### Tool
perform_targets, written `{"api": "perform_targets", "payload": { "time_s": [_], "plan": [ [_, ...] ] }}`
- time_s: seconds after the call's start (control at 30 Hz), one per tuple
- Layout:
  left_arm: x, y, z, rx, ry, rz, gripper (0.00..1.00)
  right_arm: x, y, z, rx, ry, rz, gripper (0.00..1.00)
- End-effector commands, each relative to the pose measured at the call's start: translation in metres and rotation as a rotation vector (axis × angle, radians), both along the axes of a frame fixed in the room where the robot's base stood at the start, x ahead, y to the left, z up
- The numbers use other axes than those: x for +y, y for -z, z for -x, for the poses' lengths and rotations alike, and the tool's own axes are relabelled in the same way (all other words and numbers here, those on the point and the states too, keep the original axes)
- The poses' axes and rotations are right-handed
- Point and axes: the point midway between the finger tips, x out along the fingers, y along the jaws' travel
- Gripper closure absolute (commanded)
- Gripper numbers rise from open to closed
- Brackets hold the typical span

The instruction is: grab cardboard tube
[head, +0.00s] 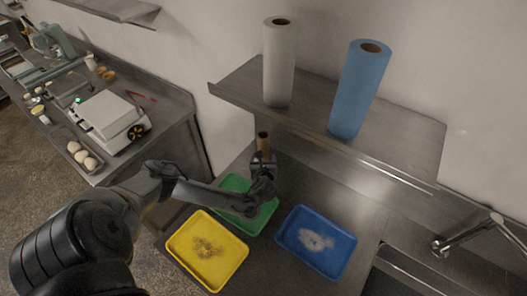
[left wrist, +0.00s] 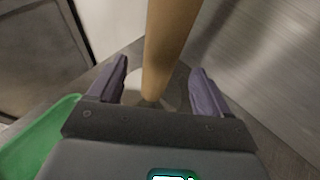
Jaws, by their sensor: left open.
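A brown cardboard tube (head: 263,142) stands upright behind the green tray, below the wall shelf. In the left wrist view the tube (left wrist: 172,40) rises between the two fingers of my left gripper (left wrist: 160,68), with a pale round shape around its lower end. My left gripper (head: 263,160) is open, with one finger on each side of the tube and a visible gap on both sides. In the head view the gripper hides the tube's lower part. My right gripper is not in view.
The shelf (head: 232,87) above holds a white roll (head: 280,65) and a blue roll (head: 360,90). A green tray (head: 235,182), a yellow tray (head: 176,250) and a blue tray (head: 338,268) lie on the metal counter. A scale (head: 108,112) stands on the left bench.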

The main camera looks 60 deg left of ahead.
Motion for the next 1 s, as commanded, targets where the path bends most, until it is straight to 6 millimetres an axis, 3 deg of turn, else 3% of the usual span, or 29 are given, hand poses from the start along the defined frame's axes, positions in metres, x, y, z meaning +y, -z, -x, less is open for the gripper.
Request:
{"api": "perform_targets", "payload": {
  "time_s": [0.2, 0.47, 0.8, 1.0],
  "plan": [
    [0.02, 0.011, -0.011, 0.0, -0.001, 0.0, 0.22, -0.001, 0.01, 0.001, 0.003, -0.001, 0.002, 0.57],
    [0.029, 0.016, -0.017, -0.001, -0.001, 0.003, 0.22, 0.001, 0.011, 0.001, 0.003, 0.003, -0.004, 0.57],
    [0.06, 0.031, -0.037, -0.001, -0.001, 0.003, 0.22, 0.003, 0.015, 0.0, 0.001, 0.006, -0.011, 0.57],
    [0.065, 0.034, -0.04, 0.001, 0.001, 0.004, 0.22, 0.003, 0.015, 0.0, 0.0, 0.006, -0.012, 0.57]
  ]
}}
